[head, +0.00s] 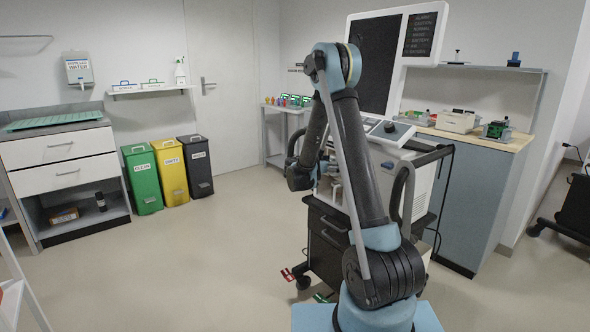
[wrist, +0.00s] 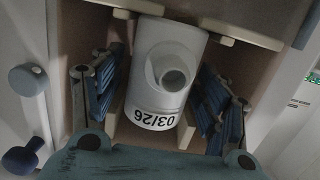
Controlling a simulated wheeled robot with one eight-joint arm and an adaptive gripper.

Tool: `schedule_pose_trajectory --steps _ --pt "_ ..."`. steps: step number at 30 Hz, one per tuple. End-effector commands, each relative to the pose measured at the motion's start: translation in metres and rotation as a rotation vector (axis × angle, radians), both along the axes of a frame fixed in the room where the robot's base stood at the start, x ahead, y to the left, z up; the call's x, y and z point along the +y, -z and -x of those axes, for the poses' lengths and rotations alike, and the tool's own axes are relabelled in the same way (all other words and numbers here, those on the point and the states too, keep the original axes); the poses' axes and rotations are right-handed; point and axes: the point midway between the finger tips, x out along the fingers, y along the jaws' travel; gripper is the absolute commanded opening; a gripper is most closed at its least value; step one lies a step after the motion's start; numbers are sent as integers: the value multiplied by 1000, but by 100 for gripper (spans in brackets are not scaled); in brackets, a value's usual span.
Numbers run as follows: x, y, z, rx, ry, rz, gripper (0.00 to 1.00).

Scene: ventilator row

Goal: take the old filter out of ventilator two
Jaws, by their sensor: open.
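The filter (wrist: 165,62) is a white cylinder with a round open port and a label, 03/26, upside down in the wrist view. It sits in a tan-walled recess (wrist: 227,60) between white edges. My gripper (wrist: 163,88) is open, with a blue ribbed finger on each side of the filter. I see no clear grip on it; the depth of the fingers is hard to judge. In the head view the ventilator (head: 423,187) is a white unit with a large screen on a dark cart, partly hidden by my arm. The filter is not clear there, and no ventilator number is readable.
A bench (head: 472,136) with devices stands right of the ventilator. Green (head: 142,180), yellow (head: 171,172) and black (head: 196,166) bins stand at the back left, near a white drawer cabinet (head: 62,160). The floor (head: 200,255) on the left is clear. Dark equipment shows at the right edge.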

Motion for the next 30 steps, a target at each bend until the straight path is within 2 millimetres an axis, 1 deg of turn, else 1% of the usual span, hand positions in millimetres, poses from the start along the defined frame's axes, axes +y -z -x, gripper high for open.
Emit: schedule_pose_trajectory --steps 4,5,6,8,9,10,20,30 --pt "0 0 0 0 0 0 68" --pt "0 0 0 0 0 0 62" --pt "0 0 0 0 0 0 52" --pt "0 0 0 0 0 0 39" --pt "0 0 0 0 0 0 30" --pt "0 0 0 0 0 0 25" --pt "-2 -2 0 0 2 0 24" --pt "-2 -10 0 -1 1 2 24"
